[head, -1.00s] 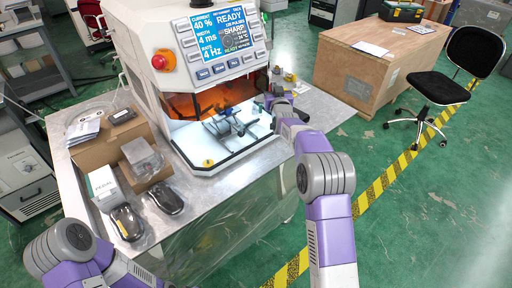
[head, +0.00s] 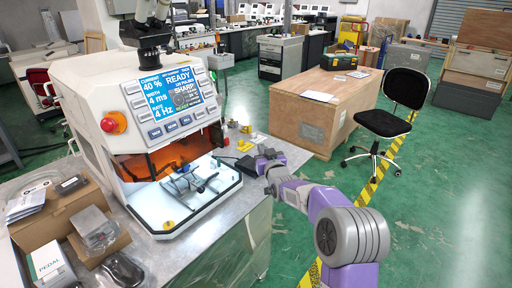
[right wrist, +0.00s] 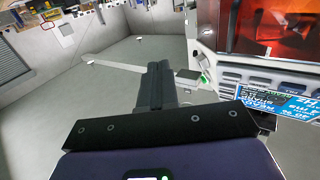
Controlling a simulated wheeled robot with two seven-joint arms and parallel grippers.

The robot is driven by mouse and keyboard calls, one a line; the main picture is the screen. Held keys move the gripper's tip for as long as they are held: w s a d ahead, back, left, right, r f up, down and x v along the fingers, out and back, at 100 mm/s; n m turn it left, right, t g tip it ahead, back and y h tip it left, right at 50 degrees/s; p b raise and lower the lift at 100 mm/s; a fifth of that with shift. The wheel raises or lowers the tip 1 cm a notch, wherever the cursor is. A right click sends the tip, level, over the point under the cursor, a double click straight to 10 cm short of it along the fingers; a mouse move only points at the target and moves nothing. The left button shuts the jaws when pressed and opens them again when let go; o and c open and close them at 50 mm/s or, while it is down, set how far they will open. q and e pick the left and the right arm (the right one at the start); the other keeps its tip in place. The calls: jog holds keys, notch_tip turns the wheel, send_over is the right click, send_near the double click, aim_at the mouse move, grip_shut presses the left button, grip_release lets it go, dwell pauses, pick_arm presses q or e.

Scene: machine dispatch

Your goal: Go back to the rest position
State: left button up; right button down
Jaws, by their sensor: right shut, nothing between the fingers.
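My right gripper (head: 243,164) is beside the right side of the white machine (head: 97,84), over the table and clear of the machine's open bay. In the right wrist view its dark fingers (right wrist: 154,70) are together with nothing between them. The machine's screen (head: 172,97) reads READY and SHARP. A small fixture (head: 190,181) with dark parts sits on the white bay floor under the orange window. My right arm reaches in from the lower right. My left gripper is out of view.
A wooden crate (head: 310,112) and a black chair (head: 385,122) stand beyond. Green floor is free at right.

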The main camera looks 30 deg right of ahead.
jog(key=s+a+f+g+y, duration=0.1)
jog(key=s+a+f+g, duration=0.25)
jog(key=f, duration=0.65)
jog(key=s+a+f+g+y+p, duration=0.1)
jog(key=s+a+f+g, duration=0.3)
jog(key=f, duration=0.6)
jog(key=s+a+f+y, duration=0.25)
jog(key=a+f, duration=0.25)
jog(key=f, duration=0.5)
jog(key=s+a+f+g+y, duration=0.1)
jog(key=s+a+f+g, duration=0.2)
jog(key=s, duration=0.7)
jog(key=s+a+f+g, duration=0.3)
jog(key=s+a+f, duration=0.2)
jog(key=s, duration=0.5)
jog(key=s+a+f+g+y+p, duration=0.1)
jog(key=s+a+f+g, duration=0.2)
jog(key=s, duration=0.7)
jog(key=a+f, duration=0.2)
jog(key=a, duration=0.2)
jog(key=shift+s+a+m+g+y, duration=0.15)
jog(key=shift+s+m+g+y, duration=0.15)
jog(key=shift+g+y, duration=0.05)
